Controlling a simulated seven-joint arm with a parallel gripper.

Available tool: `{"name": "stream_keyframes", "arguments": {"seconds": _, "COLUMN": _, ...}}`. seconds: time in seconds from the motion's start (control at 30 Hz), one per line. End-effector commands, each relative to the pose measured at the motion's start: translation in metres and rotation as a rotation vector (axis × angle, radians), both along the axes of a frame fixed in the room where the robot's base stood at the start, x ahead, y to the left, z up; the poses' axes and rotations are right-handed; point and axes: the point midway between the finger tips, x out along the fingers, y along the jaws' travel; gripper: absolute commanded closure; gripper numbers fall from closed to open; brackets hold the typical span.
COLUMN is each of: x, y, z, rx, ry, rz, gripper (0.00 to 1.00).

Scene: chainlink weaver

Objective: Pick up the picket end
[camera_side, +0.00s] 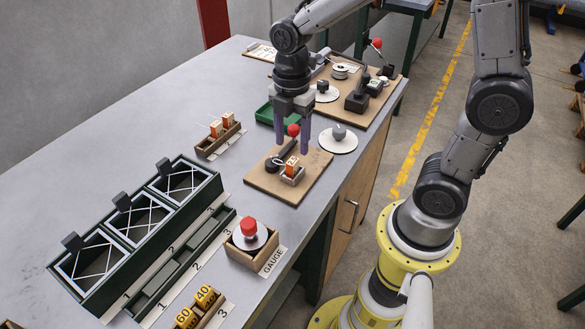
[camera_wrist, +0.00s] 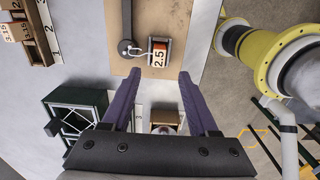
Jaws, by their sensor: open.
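My gripper (camera_side: 292,147) points down with its two purple fingers apart and nothing visible between them; the fingers also show in the wrist view (camera_wrist: 157,80). It hangs above or near a small wooden board (camera_side: 315,176). I cannot tell which part is the picket end.
A wooden tray (camera_side: 207,152) holds similar orange blocks with thin wires. A dark green rack (camera_side: 100,283) with several framed bays stands at front left. A gauge box (camera_side: 234,252) with a red knob is in front. A red ball (camera_side: 293,130) shows between the fingers' outlines.

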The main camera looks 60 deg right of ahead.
Motion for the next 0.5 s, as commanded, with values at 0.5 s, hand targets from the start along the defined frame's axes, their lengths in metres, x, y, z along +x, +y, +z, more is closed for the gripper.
{"name": "stream_keyframes", "arguments": {"seconds": 0.5, "x": 0.001, "y": -0.006, "z": -0.054, "rx": 0.000, "ry": 0.003, "rz": -0.001, "gripper": 0.40}}
